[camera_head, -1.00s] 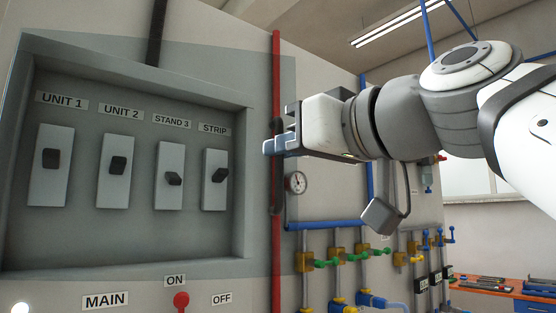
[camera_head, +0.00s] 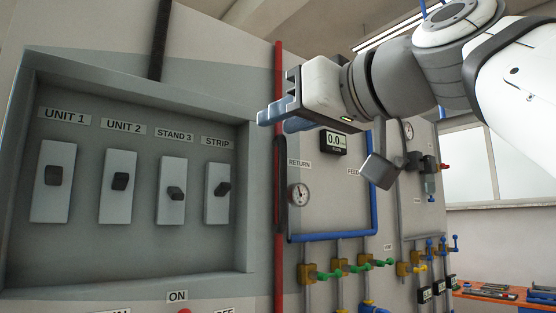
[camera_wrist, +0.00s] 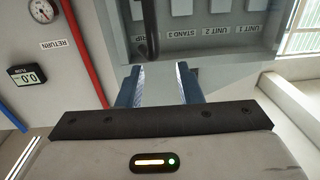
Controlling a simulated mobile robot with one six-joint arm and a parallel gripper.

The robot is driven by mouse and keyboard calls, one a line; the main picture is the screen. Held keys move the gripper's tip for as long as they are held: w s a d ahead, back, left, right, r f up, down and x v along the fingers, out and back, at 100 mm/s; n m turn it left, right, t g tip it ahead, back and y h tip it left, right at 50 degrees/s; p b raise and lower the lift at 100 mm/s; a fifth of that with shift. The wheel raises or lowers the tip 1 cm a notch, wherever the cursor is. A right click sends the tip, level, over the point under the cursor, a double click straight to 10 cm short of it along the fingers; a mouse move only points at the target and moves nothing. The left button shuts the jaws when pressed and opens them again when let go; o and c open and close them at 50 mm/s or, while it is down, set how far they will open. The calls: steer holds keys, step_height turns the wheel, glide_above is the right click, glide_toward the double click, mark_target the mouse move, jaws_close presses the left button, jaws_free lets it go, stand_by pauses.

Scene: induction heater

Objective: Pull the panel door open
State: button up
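The grey panel (camera_head: 258,225) fills the left of the head view, its recess holding switches labelled UNIT 1, UNIT 2, STAND 3 and STRIP. I cannot make out a door leaf separate from its frame. A dark upright handle (camera_head: 281,185) stands at the panel's right edge, beside the red pipe. My gripper (camera_head: 270,112) is above the handle's height near the panel's upper right corner, fingers pointing left. In the wrist view, upside down, its two blue fingers (camera_wrist: 160,78) are apart with nothing between them. The handle (camera_wrist: 150,25) shows beyond the fingertips, apart from them.
The red pipe (camera_head: 279,265) runs upright beside the panel. To its right are a gauge (camera_head: 299,195), a blue pipe (camera_head: 340,237), a flow display (camera_head: 334,143) and several valves. An orange bench (camera_head: 500,297) stands far right. Open air lies before the panel.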

mark_target(262, 103)
steer(key=shift+r+p, duration=0.5)
steer(key=shift+r, duration=1.5)
steer(key=shift+c, duration=0.3)
